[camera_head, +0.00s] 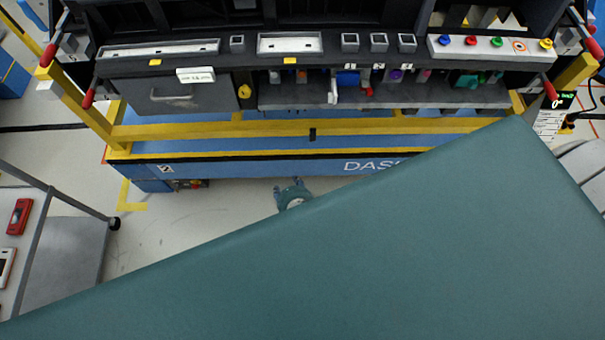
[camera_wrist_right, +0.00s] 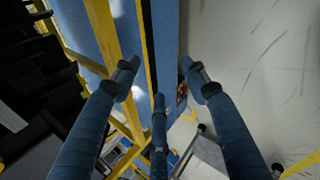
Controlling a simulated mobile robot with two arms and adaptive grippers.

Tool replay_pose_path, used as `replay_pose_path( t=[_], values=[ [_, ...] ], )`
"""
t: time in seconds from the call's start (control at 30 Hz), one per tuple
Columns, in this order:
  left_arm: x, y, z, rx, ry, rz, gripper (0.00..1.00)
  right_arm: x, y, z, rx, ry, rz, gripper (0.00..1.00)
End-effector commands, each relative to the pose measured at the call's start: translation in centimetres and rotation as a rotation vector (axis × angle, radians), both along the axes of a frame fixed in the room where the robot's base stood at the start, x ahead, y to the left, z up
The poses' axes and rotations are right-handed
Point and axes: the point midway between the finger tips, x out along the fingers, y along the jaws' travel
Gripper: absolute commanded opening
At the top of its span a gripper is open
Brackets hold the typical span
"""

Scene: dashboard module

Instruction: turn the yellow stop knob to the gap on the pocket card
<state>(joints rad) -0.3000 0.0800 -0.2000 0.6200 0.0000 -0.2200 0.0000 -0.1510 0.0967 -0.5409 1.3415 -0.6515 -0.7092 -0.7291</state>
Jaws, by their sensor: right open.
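A small yellow knob (camera_head: 244,91) sits at the right edge of the grey drawer-like panel (camera_head: 170,97) in the head view. Another yellow knob (camera_head: 546,43) sits at the right end of a white strip of coloured knobs; I cannot tell for sure which is the stop knob. A small white card (camera_head: 195,75) with dark marks is above the grey panel; its marks are too small to read. My right gripper (camera_head: 291,187) is open and empty, below the blue bench front and apart from both knobs. Its three spread fingers show in the right wrist view (camera_wrist_right: 160,80). My left gripper is out of view.
A yellow rail (camera_head: 200,131) and blue bench base lie between my right gripper and the dashboard. A large teal arm part of mine covers the lower right. A grey cart (camera_head: 65,255) with red items stands at left. Open floor (camera_head: 150,235) lies between.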

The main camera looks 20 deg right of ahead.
Motion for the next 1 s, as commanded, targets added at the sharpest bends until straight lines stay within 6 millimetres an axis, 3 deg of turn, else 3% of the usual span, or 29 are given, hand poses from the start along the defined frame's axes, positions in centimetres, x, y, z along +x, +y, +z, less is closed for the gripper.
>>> replay_pose_path(
  t=[0.2, 0.4, 1.0],
  values=[
    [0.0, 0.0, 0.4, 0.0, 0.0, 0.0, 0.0, -2.8, -1.1, -3.1, 0.08, 0.07, -0.092, 0.45],
    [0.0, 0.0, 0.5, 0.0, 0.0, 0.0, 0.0, -4.7, -1.8, -5.0, 0.133, 0.112, -0.159, 0.45],
    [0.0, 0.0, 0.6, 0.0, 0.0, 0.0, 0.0, -5.4, -2.1, -5.7, 0.156, 0.127, -0.187, 0.45]
  ],
)
